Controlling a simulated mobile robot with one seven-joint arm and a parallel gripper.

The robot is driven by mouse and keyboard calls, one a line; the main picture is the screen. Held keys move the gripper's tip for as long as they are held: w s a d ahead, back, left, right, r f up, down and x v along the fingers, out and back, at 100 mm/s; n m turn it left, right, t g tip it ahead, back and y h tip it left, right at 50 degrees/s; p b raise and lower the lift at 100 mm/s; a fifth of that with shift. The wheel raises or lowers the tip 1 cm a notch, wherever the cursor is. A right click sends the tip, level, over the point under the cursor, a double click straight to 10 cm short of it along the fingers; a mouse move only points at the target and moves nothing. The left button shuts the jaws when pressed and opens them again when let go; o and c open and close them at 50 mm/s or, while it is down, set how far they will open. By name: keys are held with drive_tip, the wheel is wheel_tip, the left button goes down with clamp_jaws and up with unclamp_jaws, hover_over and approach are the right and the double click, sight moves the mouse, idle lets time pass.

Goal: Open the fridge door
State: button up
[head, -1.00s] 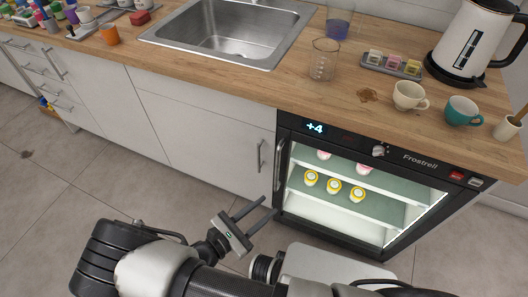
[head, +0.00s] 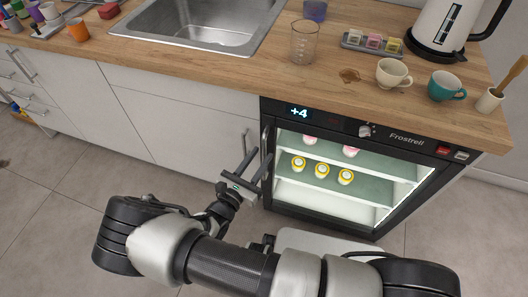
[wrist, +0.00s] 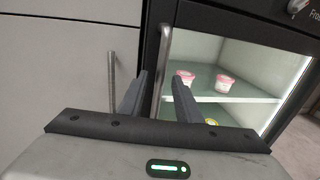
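The small black fridge (head: 400,141) with a glass front stands under the counter, its door shut. Its vertical bar handle (head: 266,143) is on the door's left side; the handle also shows in the wrist view (wrist: 161,62). My gripper (head: 256,162) is open, its two fingers pointing at the handle. In the wrist view my gripper (wrist: 160,88) has the handle's lower part appearing between the fingertips. I cannot tell whether the fingers reach around it or touch it.
A cabinet handle (head: 245,146) on the white cabinet door (head: 213,116) is close to the left of my gripper. Cups, a beaker (head: 304,42) and a kettle (head: 446,22) stand on the wooden counter (head: 250,77) above. Tiled floor (head: 60,205) is free at the left.

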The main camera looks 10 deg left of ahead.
sight(263, 154)
drive_tip(key=shift+x, duration=1.55)
drive_tip(key=shift+c, duration=0.3)
clamp_jaws()
